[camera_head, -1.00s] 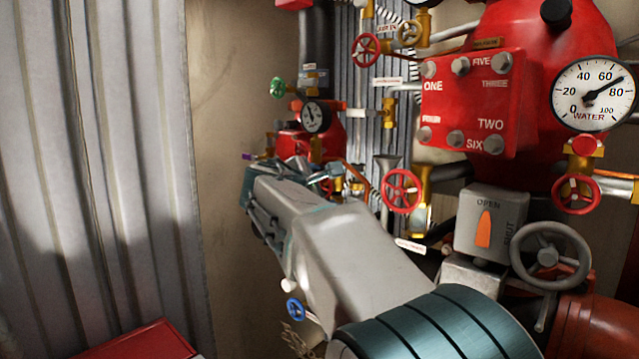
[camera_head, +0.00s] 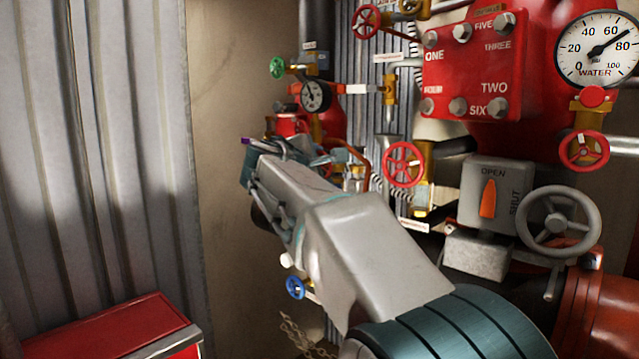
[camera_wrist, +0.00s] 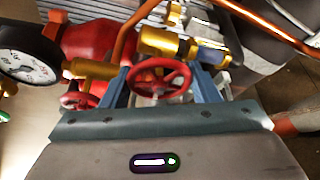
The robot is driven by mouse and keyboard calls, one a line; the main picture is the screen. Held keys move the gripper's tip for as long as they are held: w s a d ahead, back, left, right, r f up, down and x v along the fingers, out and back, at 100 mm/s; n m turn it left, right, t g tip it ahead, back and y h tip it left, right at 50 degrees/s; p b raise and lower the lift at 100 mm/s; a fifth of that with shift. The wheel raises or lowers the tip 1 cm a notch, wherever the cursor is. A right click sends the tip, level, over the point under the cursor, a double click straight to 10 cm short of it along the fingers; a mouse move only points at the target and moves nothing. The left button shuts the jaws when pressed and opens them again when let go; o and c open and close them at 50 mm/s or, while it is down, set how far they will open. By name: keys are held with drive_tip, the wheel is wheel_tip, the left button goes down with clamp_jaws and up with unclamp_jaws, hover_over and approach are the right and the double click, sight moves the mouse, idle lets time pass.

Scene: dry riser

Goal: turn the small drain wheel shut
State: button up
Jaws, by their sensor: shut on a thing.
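A small red handwheel (camera_wrist: 160,72) on a brass valve sits between the two blue fingers of my gripper (camera_wrist: 163,84) in the wrist view. The fingers are shut on its rim, one on each side. I cannot read a label on this wheel, nor tell how far it is turned. In the head view my gripper (camera_head: 262,165) reaches into the pipework at the left of the riser. My own wrist and arm hide the held wheel there.
A pressure gauge (camera_head: 315,96) and a green wheel (camera_head: 277,67) are close above my gripper. A copper pipe (camera_wrist: 122,45) passes near the fingers. Red wheels (camera_head: 403,164), a grey wheel (camera_head: 558,221) and a blue wheel (camera_head: 295,287) surround my arm. A red box (camera_head: 110,335) stands lower left.

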drive_tip(key=m+b, duration=0.1)
drive_tip(key=b, duration=0.3)
drive_tip(key=m+t+b, duration=0.1)
drive_tip(key=m+b, duration=0.1)
drive_tip(key=b, duration=0.2)
drive_tip(key=m+t+b, duration=0.1)
drive_tip(key=m+b, duration=0.1)
drive_tip(key=b, duration=0.1)
drive_tip(key=shift+f+h+b, duration=0.3)
drive_tip(key=shift+f+b, duration=0.1)
drive_tip(key=m+t+b, duration=0.1)
drive_tip(key=m+b, duration=0.2)
drive_tip(key=b, duration=0.1)
drive_tip(key=shift+r+h, duration=0.2)
drive_tip(key=shift+h, duration=0.2)
drive_tip(key=shift+r+m+b, duration=0.2)
drive_tip(key=shift+m+b, duration=0.45)
drive_tip(key=shift+m, duration=0.25)
drive_tip(key=shift+r+t+h, duration=0.1)
drive_tip(key=shift+t+h, duration=0.2)
drive_tip(key=o, duration=0.7)
